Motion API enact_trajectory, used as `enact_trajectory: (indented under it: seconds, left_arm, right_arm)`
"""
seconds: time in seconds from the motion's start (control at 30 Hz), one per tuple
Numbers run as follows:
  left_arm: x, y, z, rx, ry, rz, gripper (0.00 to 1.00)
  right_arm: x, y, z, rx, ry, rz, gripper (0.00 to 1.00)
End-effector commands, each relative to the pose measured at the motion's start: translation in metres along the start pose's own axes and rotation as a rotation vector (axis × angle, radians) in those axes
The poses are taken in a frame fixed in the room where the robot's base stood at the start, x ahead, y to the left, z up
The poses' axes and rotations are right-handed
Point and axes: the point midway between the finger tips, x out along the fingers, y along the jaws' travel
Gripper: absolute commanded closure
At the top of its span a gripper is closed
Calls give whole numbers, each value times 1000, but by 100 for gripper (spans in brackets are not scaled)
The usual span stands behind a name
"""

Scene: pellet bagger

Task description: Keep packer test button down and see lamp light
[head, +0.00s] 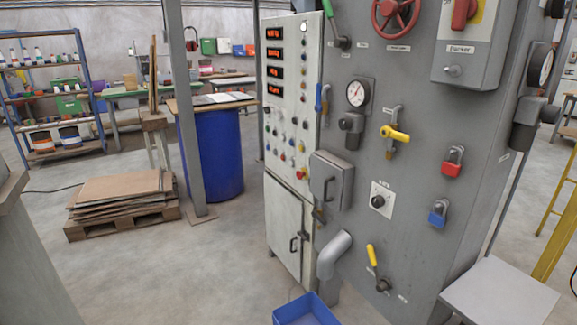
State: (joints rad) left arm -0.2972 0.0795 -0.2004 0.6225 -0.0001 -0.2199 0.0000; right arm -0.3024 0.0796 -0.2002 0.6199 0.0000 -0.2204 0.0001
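A grey box labelled "Packer" (481,50) is mounted at the top right of the grey machine face. It carries a red rotary handle (462,12) on a yellow plate, and a small silver round fitting (453,71) sits below the label at its left. I cannot tell whether that fitting is the test button. The white control panel (283,155) to the left has lit red displays (274,72) and rows of small coloured buttons or lamps. No lamp is marked readably as the packer's. Neither of my grippers is in view.
The grey machine face also carries a gauge (358,93), yellow-handled valves (396,133), a red padlock (451,168) and a blue padlock (438,213). A blue bin (305,311) and a grey platform (499,292) stand in front. Open floor lies left, before a cardboard-stacked pallet (122,222).

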Motion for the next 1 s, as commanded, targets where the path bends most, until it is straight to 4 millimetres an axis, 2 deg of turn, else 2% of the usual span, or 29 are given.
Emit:
enact_trajectory:
  seconds: [0.27, 0.37, 0.4, 1.0]
  left_arm:
    - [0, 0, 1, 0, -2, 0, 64]
    - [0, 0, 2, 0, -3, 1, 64]
    - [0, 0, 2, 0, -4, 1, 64]
    - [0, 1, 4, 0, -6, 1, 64]
  right_arm:
    - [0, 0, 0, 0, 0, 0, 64]
    - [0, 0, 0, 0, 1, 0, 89]
    - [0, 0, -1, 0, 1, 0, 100]
    - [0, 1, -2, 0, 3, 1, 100]
